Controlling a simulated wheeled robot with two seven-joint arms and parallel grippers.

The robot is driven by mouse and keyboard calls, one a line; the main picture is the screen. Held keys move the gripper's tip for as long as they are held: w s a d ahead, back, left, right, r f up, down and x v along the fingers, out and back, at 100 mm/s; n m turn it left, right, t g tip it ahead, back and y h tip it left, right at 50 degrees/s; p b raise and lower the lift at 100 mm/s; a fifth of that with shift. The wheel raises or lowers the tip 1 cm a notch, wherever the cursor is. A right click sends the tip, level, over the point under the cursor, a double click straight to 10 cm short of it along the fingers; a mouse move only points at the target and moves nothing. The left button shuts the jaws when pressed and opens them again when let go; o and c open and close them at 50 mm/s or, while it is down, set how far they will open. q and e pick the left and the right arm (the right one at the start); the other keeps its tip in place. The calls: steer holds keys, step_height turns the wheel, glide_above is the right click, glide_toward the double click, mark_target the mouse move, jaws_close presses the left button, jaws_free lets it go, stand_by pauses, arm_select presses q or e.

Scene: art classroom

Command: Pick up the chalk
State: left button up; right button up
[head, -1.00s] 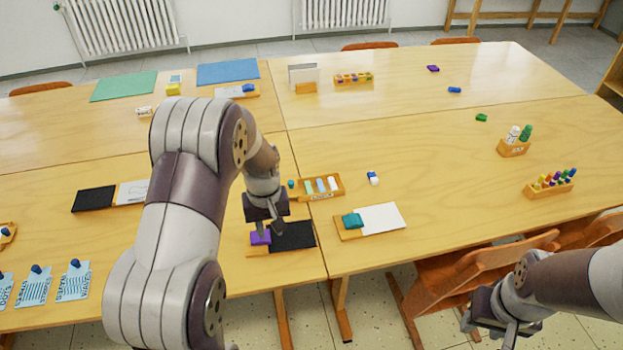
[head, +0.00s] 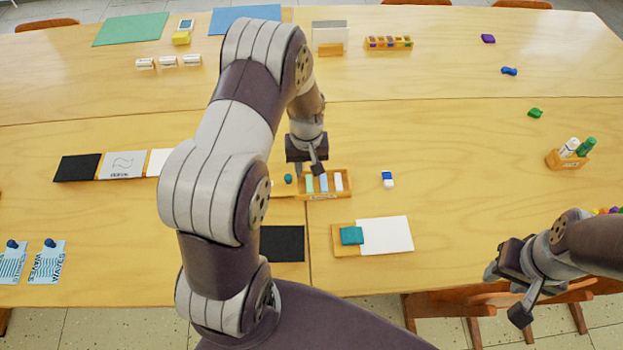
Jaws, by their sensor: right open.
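A small wooden chalk tray (head: 345,193) near the table's middle seam holds upright-looking sticks of chalk: a pale green one (head: 309,184), a light blue one (head: 324,183) and a white one (head: 339,182). My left gripper (head: 309,171) hangs over the tray's left end, pointing down. Its two fingers look apart, near the pale green chalk, and I see nothing held. I cannot tell whether it touches the tray or chalk. My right gripper (head: 502,294) is open and empty at the lower right, near the table's front edge.
A black card (head: 283,244) is partly hidden by my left arm.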

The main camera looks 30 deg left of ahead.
mark_target(310, 187)
arm_select(q)
steer(key=f, duration=0.7)
steer(key=shift+w+d+f+p, duration=0.15)
steer(key=shift+w+f+p, duration=0.15)
steer(key=shift+f, duration=0.05)
jaws_close()
step_height(310, 187, up, 4)
steer(key=s+d+r, duration=0.1)
steer(key=d+r, duration=0.2)
steer(key=d, duration=0.2)
steer(key=s+d+r+b, duration=0.1)
steer(key=d+r, duration=0.3)
steer(key=d, duration=0.2)
steer(key=shift+s+d, duration=0.15)
steer(key=shift+d, duration=0.1)
steer(key=shift+r, duration=0.1)
